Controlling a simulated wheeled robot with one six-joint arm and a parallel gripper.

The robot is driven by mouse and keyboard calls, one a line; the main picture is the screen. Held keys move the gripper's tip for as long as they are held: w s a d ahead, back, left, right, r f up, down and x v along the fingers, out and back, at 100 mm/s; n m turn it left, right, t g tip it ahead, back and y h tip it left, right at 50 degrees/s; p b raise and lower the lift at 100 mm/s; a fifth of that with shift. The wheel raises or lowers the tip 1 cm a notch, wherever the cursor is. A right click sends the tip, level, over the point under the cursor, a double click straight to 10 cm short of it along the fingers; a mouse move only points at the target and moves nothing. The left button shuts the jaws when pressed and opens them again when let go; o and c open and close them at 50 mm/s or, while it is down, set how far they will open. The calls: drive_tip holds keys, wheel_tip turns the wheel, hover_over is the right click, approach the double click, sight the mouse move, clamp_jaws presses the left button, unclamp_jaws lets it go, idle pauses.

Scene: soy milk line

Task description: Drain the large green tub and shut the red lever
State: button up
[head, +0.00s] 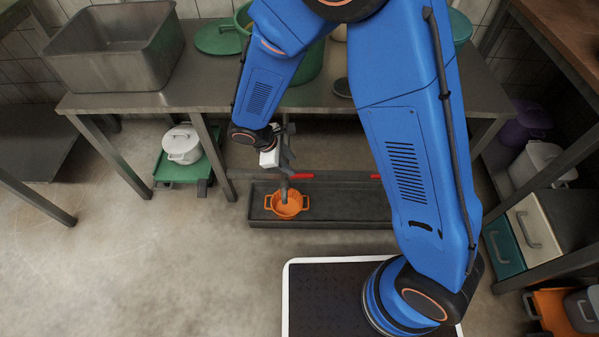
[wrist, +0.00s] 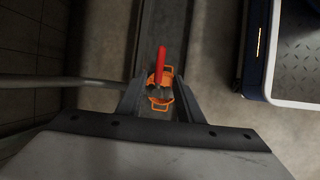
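The large green tub (head: 312,66) stands on the steel table, mostly hidden behind my blue arm. A red lever (head: 300,176) shows below the table edge, beside a grey vertical pipe. The lever also shows in the wrist view (wrist: 161,60), pointing away between and beyond my fingers. My gripper (head: 287,158) is at the pipe just above the lever; in the wrist view its fingers (wrist: 159,95) are apart, with no clear grip on the lever. An orange two-handled pot (head: 288,207) sits below in a dark trough; I cannot tell whether liquid runs into it.
The dark trough (head: 340,212) lies on the floor under the table (head: 140,102). A second red lever (head: 375,176) is partly behind my arm. A steel basin (head: 110,60) and green lid (head: 218,38) are on the table. A white pot (head: 182,144) stands at left. Floor at front left is clear.

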sight(302, 174)
drive_tip(key=x, duration=0.8)
drive_tip(key=shift+d+f, duration=0.15)
drive_tip(key=shift+f, duration=0.25)
clamp_jaws()
